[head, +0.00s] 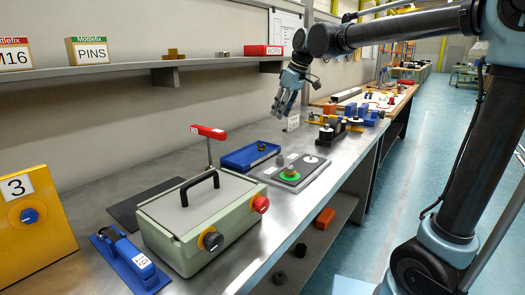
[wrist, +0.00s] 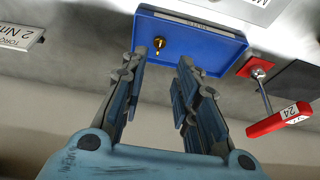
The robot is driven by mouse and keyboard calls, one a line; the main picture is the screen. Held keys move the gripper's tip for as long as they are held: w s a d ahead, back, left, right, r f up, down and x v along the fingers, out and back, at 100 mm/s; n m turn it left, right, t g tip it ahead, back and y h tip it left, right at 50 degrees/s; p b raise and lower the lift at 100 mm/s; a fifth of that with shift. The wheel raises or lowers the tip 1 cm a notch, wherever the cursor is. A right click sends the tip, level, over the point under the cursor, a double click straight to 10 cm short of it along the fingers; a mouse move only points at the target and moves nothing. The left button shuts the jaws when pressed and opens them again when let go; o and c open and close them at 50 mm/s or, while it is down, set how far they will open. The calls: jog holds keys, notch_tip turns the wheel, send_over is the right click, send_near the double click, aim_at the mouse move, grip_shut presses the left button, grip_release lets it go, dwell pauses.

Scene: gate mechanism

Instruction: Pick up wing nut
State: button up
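A small brass piece (wrist: 159,43), which looks like the wing nut, lies in the blue tray (wrist: 205,62) in the wrist view. In the head view a small dark piece (head: 261,146) shows in the blue tray (head: 238,163); its shape is too small to make out. My gripper (head: 284,108) hangs above the bench, higher than the tray and apart from it. In the wrist view my gripper (wrist: 163,58) has its fingers spread with nothing between them. The brass piece appears beyond the fingertips, nearer the left finger.
A red-handled lever (head: 208,132) stands up beside the tray, and its red tag shows in the wrist view (wrist: 280,120). A grey plate with a green ring (head: 290,175) lies right of the tray. A green box (head: 200,215) with a black handle stands in front.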

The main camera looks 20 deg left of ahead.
jog(key=x, duration=1.1)
jog(key=shift+f, duration=0.1)
jog(key=shift+a+x, duration=0.2)
jog(key=shift+x, duration=1.15)
jog(key=shift+a+x, duration=0.25)
jog(key=shift+x, duration=1.1)
jog(key=shift+r, duration=0.2)
jog(key=shift+c, duration=0.5)
grip_shut()
